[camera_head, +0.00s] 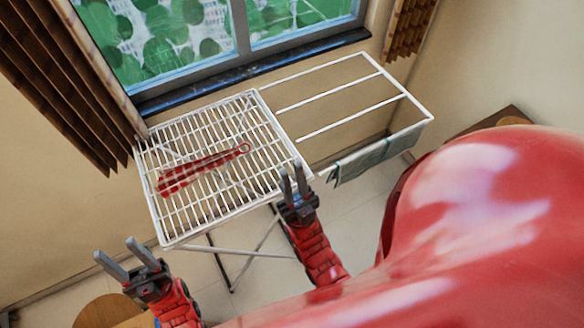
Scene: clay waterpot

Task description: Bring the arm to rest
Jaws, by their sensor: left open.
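My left gripper (114,248) is at the lower left, in front of the white drying rack (160,222). Its two grey fingers are spread wide with nothing between them. My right gripper (292,168) is near the rack's front edge, with its fingers pointing up in the picture. A gap shows between its fingers and nothing is held. Whether it touches the rack cannot be told. No clay pot is in view.
A round wooden surface (98,312) is at lower left. A window and brown curtains stand behind. My red body covers the lower right.

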